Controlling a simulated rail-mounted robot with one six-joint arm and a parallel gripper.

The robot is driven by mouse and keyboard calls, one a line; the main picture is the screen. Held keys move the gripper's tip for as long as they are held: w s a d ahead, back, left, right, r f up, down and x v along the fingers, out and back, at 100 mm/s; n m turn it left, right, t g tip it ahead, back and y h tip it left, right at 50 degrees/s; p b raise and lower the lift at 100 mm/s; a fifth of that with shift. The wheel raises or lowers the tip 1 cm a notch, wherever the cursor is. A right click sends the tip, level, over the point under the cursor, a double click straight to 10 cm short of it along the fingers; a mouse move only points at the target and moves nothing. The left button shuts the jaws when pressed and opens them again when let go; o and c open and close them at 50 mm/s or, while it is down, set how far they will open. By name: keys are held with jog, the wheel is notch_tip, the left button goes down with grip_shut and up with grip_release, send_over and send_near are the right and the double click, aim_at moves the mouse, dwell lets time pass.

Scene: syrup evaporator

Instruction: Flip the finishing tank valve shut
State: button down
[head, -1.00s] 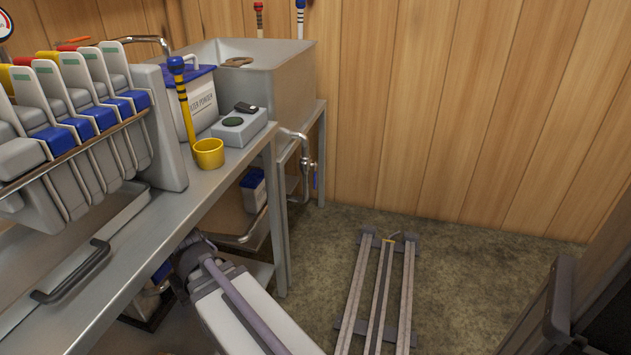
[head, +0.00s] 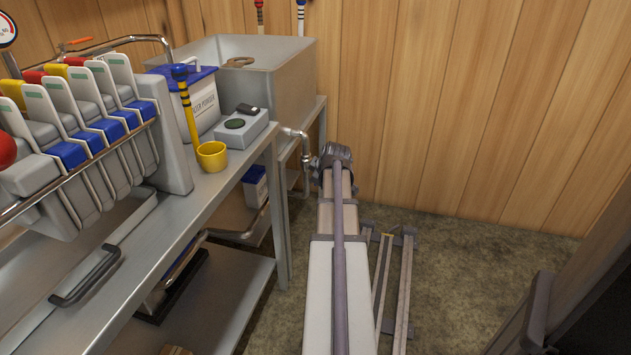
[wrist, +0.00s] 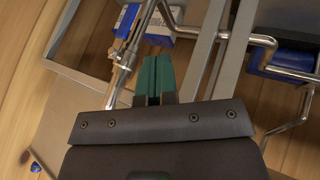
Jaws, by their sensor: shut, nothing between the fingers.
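The finishing tank (head: 293,72) is the grey metal sink-like tank at the back, against the wood wall. Its drain pipe (head: 304,145) comes out of the front and bends down; my arm's end covers part of the valve there in the head view. In the wrist view the silver pipe and valve fitting (wrist: 124,62) run just left of my gripper (wrist: 154,68). Its green fingers are closed together and hold nothing. I cannot tell whether they touch the fitting. The blue valve handle cannot be made out clearly now.
A metal bench (head: 215,190) with a yellow cup (head: 212,156) and a grey scale (head: 240,127) stands to the left. Metal legs and a bent rod (wrist: 285,72) are close to the gripper's right. Floor rails (head: 405,290) lie beneath my arm.

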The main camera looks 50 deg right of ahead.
jog(key=w+d+f+b, duration=0.6)
jog(key=f+b, duration=0.2)
jog(key=shift+w+d, duration=0.35)
